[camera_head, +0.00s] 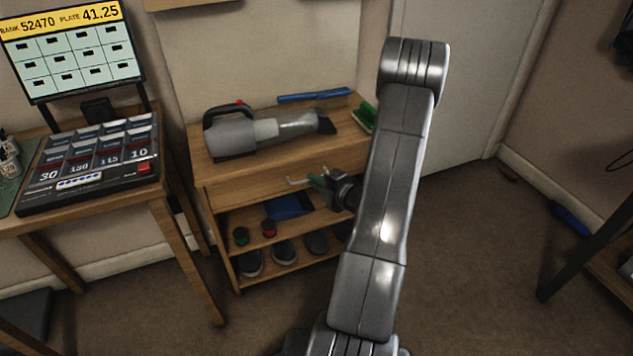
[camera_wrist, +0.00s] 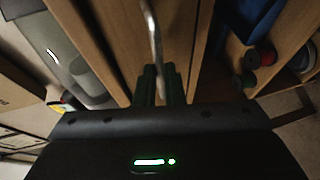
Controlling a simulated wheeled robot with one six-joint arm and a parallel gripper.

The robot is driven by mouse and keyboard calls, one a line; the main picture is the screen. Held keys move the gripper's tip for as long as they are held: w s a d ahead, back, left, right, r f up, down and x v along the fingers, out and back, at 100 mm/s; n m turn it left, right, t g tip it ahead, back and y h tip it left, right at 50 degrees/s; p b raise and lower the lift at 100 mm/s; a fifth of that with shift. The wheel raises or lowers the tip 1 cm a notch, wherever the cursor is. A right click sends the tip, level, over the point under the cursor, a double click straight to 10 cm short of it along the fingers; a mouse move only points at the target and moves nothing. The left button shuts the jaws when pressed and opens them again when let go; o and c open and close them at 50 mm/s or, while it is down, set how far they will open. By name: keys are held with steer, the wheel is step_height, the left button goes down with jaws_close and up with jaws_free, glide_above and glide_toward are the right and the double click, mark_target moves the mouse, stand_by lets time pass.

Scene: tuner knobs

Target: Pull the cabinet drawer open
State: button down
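The wooden cabinet (camera_head: 212,196) stands against the wall, its drawer (camera_head: 240,187) at the top above open shelves. The drawer front looks flush with the cabinet. A pale metal bar handle (camera_head: 293,181) runs along the drawer front; in the wrist view it is a thin bar (camera_wrist: 153,35). My gripper (camera_head: 318,183) is at the right part of the handle. In the wrist view its green fingers (camera_wrist: 162,85) lie close on both sides of the bar, with hardly any gap. My arm hides the cabinet's right end.
A handheld vacuum (camera_head: 260,130), a blue brush (camera_head: 313,96) and a green item (camera_head: 364,116) lie on the cabinet top. A table with a keypad device (camera_head: 95,165) stands left.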

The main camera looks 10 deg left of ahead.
steer(key=s+d+p, duration=0.2)
steer(key=s+d, duration=0.9)
steer(key=s, duration=0.5)
steer(key=shift+r+p, duration=0.15)
steer(key=shift+p, duration=0.25)
steer(key=c, duration=1.5)
jaws_free()
steer(key=shift+c, duration=0.2)
steer(key=shift+s, duration=0.1)
steer(key=p+v, duration=0.3)
steer(key=v, duration=1)
steer(key=shift+s+d, duration=0.15)
steer(key=shift+d, duration=0.15)
